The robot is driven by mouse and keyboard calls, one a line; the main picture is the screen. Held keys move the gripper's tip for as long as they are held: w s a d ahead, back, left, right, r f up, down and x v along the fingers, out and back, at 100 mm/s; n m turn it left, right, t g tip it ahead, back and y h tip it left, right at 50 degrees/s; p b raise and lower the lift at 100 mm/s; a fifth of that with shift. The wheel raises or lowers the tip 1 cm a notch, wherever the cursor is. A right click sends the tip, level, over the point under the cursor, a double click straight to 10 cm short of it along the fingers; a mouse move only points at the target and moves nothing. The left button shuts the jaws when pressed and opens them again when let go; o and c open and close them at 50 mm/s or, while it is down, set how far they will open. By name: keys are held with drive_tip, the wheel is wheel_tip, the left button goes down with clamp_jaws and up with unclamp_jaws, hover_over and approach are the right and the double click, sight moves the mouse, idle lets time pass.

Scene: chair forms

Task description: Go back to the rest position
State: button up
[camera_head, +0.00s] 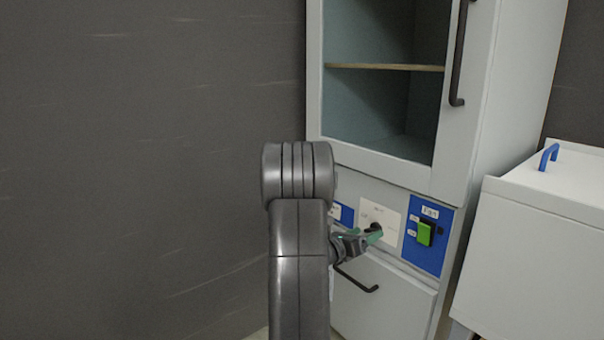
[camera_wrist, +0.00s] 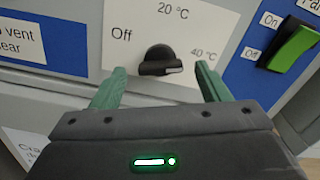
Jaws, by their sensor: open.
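My gripper (camera_head: 373,238) is open, with its green fingers in front of the cabinet's control panel. In the wrist view, my gripper (camera_wrist: 160,72) has one fingertip to each side of a black knob (camera_wrist: 157,60), apart from it, with nothing held. The knob's pale mark lies at its right end, toward the "40 °C" label; "Off" is at left and "20 °C" above. In the head view, the knob (camera_head: 376,227) is partly behind the fingers. My arm hides part of the panel there.
A green rocker switch (camera_head: 425,233) sits on a blue plate right of the knob. Above is the cabinet's glass door (camera_head: 385,110) with a black handle (camera_head: 459,60); below is a drawer handle (camera_head: 357,280). A white chest (camera_head: 540,250) with a blue handle stands right. Dark wall lies left.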

drive_tip(key=shift+x, duration=0.95)
drive_tip(key=shift+s+a+n, duration=0.15)
drive_tip(key=shift+a+n, duration=0.05)
drive_tip(key=shift+n, duration=0.7)
drive_tip(key=n, duration=0.3)
drive_tip(key=shift+n, duration=0.4)
drive_tip(key=n, duration=0.6)
drive_tip(key=n+p, duration=0.2)
drive_tip(key=n, duration=0.2)
drive_tip(key=shift+r+p, duration=0.15)
drive_tip(key=shift+p, duration=0.15)
drive_tip(key=n+p, duration=0.3)
drive_tip(key=p, duration=0.1)
drive_tip(key=shift+n+p, duration=1.1)
drive_tip(key=shift+p, duration=0.15)
